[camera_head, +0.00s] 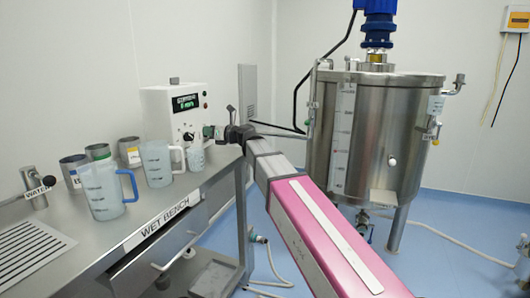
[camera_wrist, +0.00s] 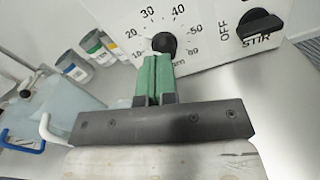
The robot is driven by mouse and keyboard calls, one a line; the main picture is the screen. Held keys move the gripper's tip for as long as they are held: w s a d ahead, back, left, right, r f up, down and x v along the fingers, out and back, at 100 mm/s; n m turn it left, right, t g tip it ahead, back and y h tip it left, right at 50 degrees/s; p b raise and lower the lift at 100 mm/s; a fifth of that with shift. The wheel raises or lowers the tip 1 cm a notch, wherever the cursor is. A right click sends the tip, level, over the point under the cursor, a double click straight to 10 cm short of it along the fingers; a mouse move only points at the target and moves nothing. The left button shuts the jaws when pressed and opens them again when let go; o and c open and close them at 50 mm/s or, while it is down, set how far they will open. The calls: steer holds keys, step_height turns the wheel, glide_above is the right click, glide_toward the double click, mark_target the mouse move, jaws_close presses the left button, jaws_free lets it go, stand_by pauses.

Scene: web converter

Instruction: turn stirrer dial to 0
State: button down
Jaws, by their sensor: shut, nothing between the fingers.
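In the wrist view a round black dial (camera_wrist: 165,42) sits on a white panel, inside a printed scale running from about 10 to 60. A black knob (camera_wrist: 258,26) marked OFF and STIR is to its right. My gripper (camera_wrist: 155,62) has green fingers that are shut and empty. Their tips overlap the lower edge of the scaled dial; I cannot tell whether they touch it. The dial's pointer mark is not clear. In the head view my gripper (camera_head: 212,132) is in front of the white control box (camera_head: 160,103), beside its small black knob (camera_head: 188,136).
The box has a lit display (camera_head: 188,103), too small to read surely. A jug with a white handle (camera_head: 160,165), a blue-handled jug (camera_head: 103,190) and several cups crowd the wet bench (camera_head: 172,213). A steel tank (camera_head: 375,140) stands at the right, behind my arm.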

steer(key=n, duration=0.3)
steer(key=shift+w+d+f, duration=0.15)
steer(key=shift+w+d, duration=0.05)
steer(key=shift+d, duration=0.05)
